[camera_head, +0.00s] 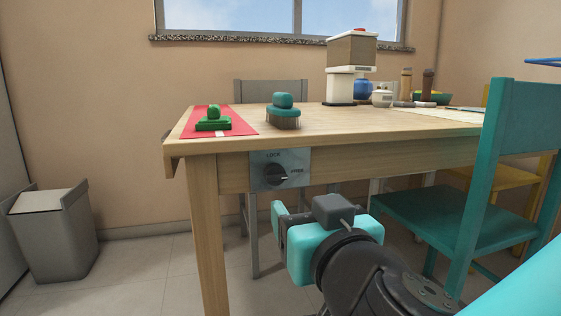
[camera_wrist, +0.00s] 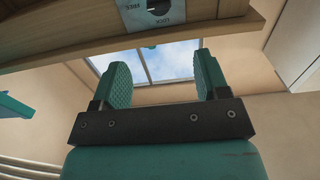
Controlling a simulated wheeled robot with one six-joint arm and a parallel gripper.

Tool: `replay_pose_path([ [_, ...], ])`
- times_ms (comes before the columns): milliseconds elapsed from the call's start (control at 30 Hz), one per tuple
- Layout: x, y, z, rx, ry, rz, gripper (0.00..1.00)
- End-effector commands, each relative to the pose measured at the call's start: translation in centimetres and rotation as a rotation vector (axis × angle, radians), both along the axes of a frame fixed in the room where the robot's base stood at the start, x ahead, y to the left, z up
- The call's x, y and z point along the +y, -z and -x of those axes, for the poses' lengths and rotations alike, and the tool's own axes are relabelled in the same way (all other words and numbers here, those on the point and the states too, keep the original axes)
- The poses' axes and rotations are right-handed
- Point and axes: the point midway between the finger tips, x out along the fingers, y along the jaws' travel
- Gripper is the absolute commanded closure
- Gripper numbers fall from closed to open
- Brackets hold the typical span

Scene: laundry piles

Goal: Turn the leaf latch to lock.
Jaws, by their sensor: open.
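The leaf latch is a dark round knob (camera_head: 275,175) on a grey plate (camera_head: 299,158) on the front apron of the wooden table (camera_head: 350,150). The plate reads LOCK above the knob and FREE to its right. The knob's pale pointer mark appears to face right, to FREE. In the wrist view, the plate (camera_wrist: 172,15) shows upside down at the top edge, with the knob partly cut off. My gripper (camera_head: 278,218) is below the plate, apart from it. In the wrist view, its two teal fingers (camera_wrist: 160,80) are spread, with nothing between them.
On the table stand a green stamp-like object (camera_head: 213,122) on a red mat (camera_head: 240,126), a teal brush (camera_head: 284,108) and a coffee machine (camera_head: 347,75). A teal chair (camera_head: 475,190) stands at right. A grey bin (camera_head: 60,230) is at left. The floor before the left table leg is clear.

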Motion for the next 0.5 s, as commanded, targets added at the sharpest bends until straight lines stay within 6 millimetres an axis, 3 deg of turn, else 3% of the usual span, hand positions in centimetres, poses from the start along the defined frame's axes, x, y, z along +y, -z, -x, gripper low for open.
replay_pose_path([
  [33,0.0,-0.7,-0.5,0.005,0.002,0.01,0.32],
  [333,0.8,-0.5,-3.7,0.009,0.002,0.008,0.32],
  [500,1.9,-0.4,-7.7,0.007,0.005,-0.002,0.32],
])
